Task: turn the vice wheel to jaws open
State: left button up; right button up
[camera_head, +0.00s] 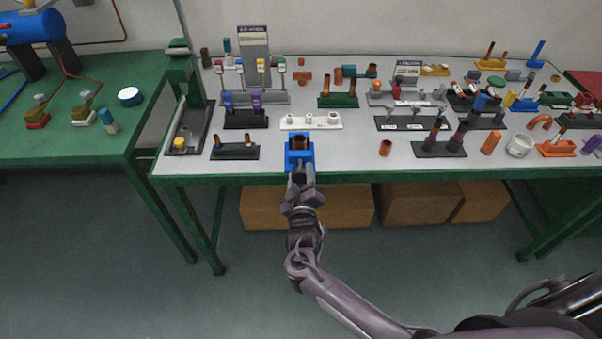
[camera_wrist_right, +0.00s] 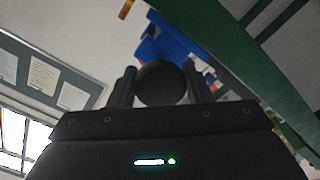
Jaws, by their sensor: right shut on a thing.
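The blue vice (camera_head: 299,153) stands at the front edge of the grey-topped table, with a brown cylindrical piece at its top. In the right wrist view the vice (camera_wrist_right: 165,45) shows blue behind a dark round wheel (camera_wrist_right: 161,84). My right gripper (camera_head: 301,172) reaches the front of the vice. In the wrist view its two fingers (camera_wrist_right: 162,86) stand on either side of the wheel and are shut on it. The wheel is hidden behind my gripper in the head view. The opening of the vice jaws is too small to judge. My left gripper is not in view.
A white holder (camera_head: 311,122) stands behind the vice, and a black rack (camera_head: 236,152) is to its left. A copper fitting (camera_head: 385,148) stands to the right. The table's green front edge (camera_head: 400,172) runs just below the vice. Cardboard boxes (camera_head: 348,205) sit underneath.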

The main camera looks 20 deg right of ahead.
jog(key=shift+n, duration=0.5)
jog(key=o, duration=1)
jog(key=shift+s, duration=0.1)
jog(key=v, duration=0.7)
jog(key=shift+s+a, duration=0.15)
jog(key=shift+s, duration=0.15)
